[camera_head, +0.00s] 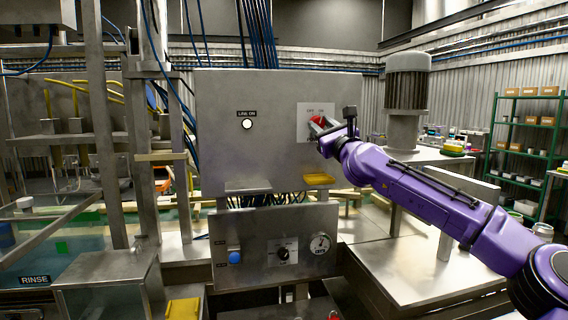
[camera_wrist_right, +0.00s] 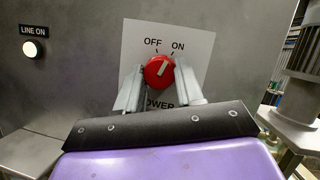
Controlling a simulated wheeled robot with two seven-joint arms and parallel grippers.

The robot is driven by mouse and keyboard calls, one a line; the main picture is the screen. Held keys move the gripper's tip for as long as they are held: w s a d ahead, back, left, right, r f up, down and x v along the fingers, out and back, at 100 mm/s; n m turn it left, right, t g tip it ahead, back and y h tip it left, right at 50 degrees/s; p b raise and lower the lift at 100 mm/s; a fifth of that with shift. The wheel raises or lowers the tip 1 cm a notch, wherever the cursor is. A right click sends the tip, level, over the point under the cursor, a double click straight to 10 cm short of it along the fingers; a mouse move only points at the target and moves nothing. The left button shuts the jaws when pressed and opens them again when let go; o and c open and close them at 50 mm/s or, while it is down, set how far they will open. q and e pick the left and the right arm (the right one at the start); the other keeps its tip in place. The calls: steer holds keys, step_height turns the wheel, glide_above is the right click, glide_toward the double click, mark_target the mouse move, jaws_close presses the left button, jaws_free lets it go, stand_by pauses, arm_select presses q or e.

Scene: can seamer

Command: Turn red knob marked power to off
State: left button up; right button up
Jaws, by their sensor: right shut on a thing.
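The red power knob (camera_wrist_right: 157,72) sits on a white label plate (camera_wrist_right: 195,45) marked OFF at the upper left, ON at the upper right and POWER below. Its pale pointer line leans up and right, toward ON. My right gripper (camera_wrist_right: 158,86) has one finger on each side of the knob and is shut on it. In the head view the knob (camera_head: 317,120) shows on the grey control panel (camera_head: 225,110), partly hidden by my right gripper (camera_head: 322,126). My left gripper is not in view.
A lit LINE ON lamp (camera_head: 247,124) is left of the knob. A lower box (camera_head: 260,225) carries a blue button (camera_head: 234,257), a black selector (camera_head: 282,253) and a gauge (camera_head: 320,243). A motor column (camera_head: 405,95) stands to the right.

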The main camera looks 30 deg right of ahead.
steer(key=n+y+p, duration=0.1)
steer(key=n, duration=0.1)
steer(key=n+p, duration=0.1)
steer(key=n, duration=0.1)
steer(key=n+g+y+p, duration=0.1)
steer(key=n+p, duration=0.1)
steer(key=shift+d+r+y, duration=0.1)
steer(key=shift+r+y, duration=0.2)
steer(key=shift+r, duration=0.05)
steer(key=n+g+y+p, duration=0.1)
steer(key=n+p, duration=0.1)
steer(key=n, duration=0.1)
steer(key=shift+p, duration=0.3)
steer(key=shift+f+n+g+p, duration=0.15)
steer(key=shift+n+g+p, duration=0.15)
steer(key=shift+n+p, duration=0.4)
steer(key=shift+f, duration=0.1)
steer(key=o, duration=1)
steer(key=shift+o, duration=0.2)
